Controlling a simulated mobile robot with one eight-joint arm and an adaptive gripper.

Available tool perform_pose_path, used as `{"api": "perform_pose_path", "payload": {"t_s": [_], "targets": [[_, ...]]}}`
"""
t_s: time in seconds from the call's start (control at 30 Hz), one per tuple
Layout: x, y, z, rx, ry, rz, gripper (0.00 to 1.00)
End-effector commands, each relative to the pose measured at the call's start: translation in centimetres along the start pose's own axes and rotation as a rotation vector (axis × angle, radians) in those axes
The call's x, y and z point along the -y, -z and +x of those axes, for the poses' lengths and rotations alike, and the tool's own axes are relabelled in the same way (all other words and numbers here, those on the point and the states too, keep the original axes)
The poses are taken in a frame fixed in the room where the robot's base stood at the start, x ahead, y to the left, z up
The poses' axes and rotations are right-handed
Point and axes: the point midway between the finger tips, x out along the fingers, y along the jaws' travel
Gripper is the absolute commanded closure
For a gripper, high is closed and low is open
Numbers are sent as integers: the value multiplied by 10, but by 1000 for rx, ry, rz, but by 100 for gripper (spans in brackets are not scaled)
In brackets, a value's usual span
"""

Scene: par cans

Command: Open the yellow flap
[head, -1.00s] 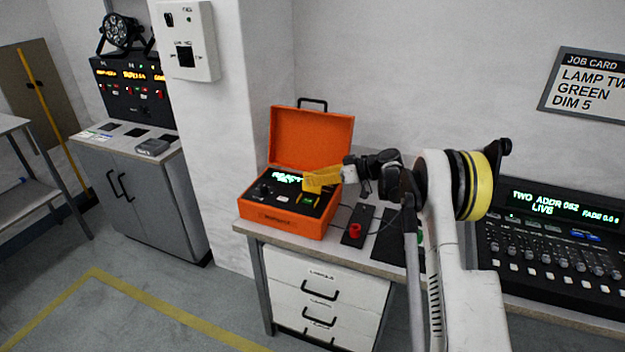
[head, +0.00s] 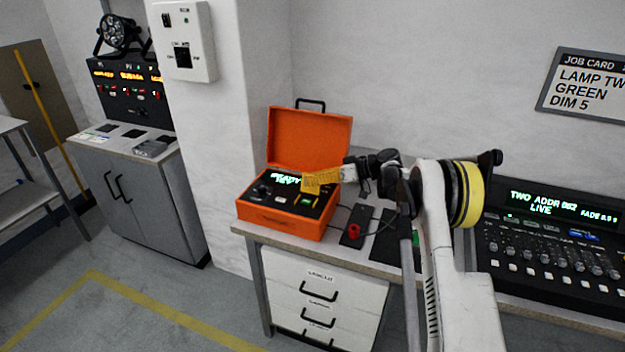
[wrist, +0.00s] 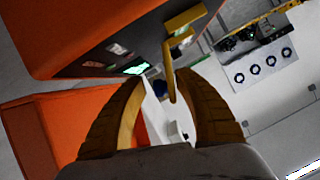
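The open orange case (head: 287,222) stands on the bench with a dark control panel and a green-lit screen. My gripper (head: 312,186) hangs over the right part of this panel, its yellow fingers covering part of it. In the wrist view, the yellow flap (wrist: 184,20) shows at the upper middle, with a thin yellow bar reaching down between my fingertips. My gripper there (wrist: 163,82) has its two fingers apart, with a gap around the bar. I cannot tell if either finger touches it. In the head view the flap cannot be told apart from my fingers.
A small box with a red knob (head: 354,231) sits right of the case. A lighting desk (head: 550,250) stands farther right. The case's raised lid (head: 309,140) stands behind the panel. A wall box (head: 183,42) hangs at upper left. Floor at lower left is clear.

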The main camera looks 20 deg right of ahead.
Motion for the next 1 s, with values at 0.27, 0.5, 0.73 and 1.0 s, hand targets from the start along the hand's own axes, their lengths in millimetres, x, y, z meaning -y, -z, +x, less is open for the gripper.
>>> {"api": "perform_pose_path", "payload": {"t_s": [0.27,0.5,0.73,1.0], "targets": [[1,0,-2,0,2,0,62],[0,0,-40,-2,-1,1,62],[0,0,-91,-1,-1,0,62],[0,0,-119,-1,1,0,62]]}}
